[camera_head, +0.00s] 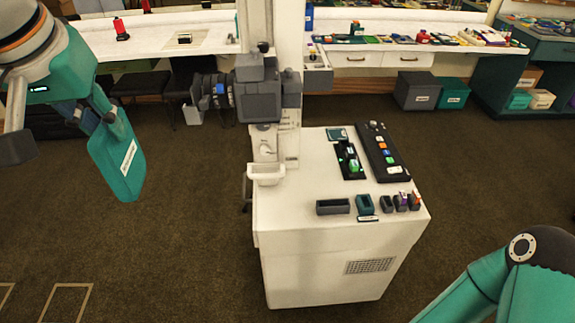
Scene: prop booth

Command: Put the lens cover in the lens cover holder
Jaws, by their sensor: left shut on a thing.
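My left gripper (103,116) comes in from the upper left and is shut on a flat teal piece with a white label, which looks like the lens cover (118,160). It hangs upright, clear above the floor and well left of the white cabinet. The label is too small to read. On the cabinet's front edge stand a dark grey open box (333,207) and a small teal open holder (365,204) with a label in front. I cannot tell which one is the lens cover holder. Part of my right arm shows at the lower right; its gripper is out of view.
The white cabinet (325,240) carries a black button panel (384,152), small coloured items and a grey device (258,95) on its back left. Desks with clutter line the back. Bins (417,90) stand below. The brown carpet between my left gripper and the cabinet is clear.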

